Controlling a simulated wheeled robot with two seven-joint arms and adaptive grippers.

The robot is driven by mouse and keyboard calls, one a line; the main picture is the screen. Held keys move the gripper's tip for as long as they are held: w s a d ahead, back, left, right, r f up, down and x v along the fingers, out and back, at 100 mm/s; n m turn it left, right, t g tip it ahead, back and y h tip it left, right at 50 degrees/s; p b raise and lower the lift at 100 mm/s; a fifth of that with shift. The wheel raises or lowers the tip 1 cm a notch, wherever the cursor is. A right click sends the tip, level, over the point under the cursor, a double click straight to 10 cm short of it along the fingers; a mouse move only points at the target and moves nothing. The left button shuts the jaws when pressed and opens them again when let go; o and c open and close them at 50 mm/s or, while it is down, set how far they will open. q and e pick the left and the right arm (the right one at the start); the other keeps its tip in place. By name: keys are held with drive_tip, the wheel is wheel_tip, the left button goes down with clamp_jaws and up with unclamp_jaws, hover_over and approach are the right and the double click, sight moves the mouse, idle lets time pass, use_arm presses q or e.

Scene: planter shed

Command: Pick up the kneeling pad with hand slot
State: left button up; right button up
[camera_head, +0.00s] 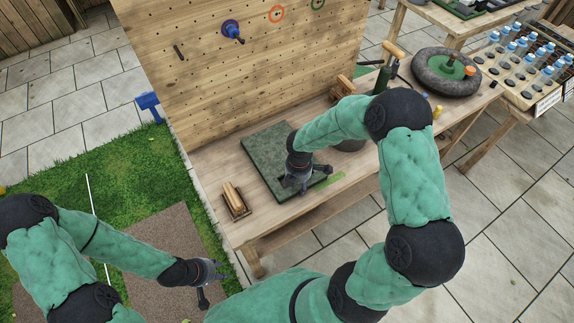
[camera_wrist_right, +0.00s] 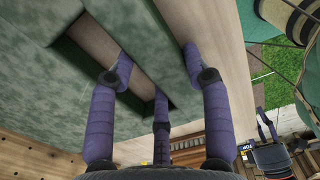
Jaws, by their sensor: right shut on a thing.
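The kneeling pad (camera_head: 262,150) is a flat, mottled green slab on the wooden workbench. In the right wrist view the pad (camera_wrist_right: 50,95) fills the left and middle, and bare wood shows through its hand slot. My right gripper (camera_head: 300,182) is at the pad's near right end. Its purple fingers (camera_wrist_right: 158,75) are shut on the bar of pad beside the slot, with at least one finger in the slot. Whether the pad is clear of the bench I cannot tell. My left gripper (camera_head: 212,280) is open and empty, low over the brown mat in front of the bench.
A light green strip (camera_head: 328,186) lies just right of my right gripper. A pegboard (camera_head: 240,60) stands behind the bench.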

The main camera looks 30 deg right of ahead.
drive_tip(key=shift+r, duration=0.55)
wheel_tip(320, 180, up, 2)
drive_tip(key=shift+w+r+p, duration=0.1)
drive_tip(key=shift+r+p, duration=0.1)
drive_tip(key=shift+p, duration=0.5)
drive_tip(key=s+a+r+p, duration=0.4)
drive_tip(key=s+r, duration=0.5)
drive_tip(key=s, duration=0.4)
drive_tip(key=shift+a+r+p, duration=0.25)
drive_tip(key=shift+a+p, duration=0.15)
drive_tip(key=shift+a, duration=0.5)
drive_tip(key=shift+w, duration=0.1)
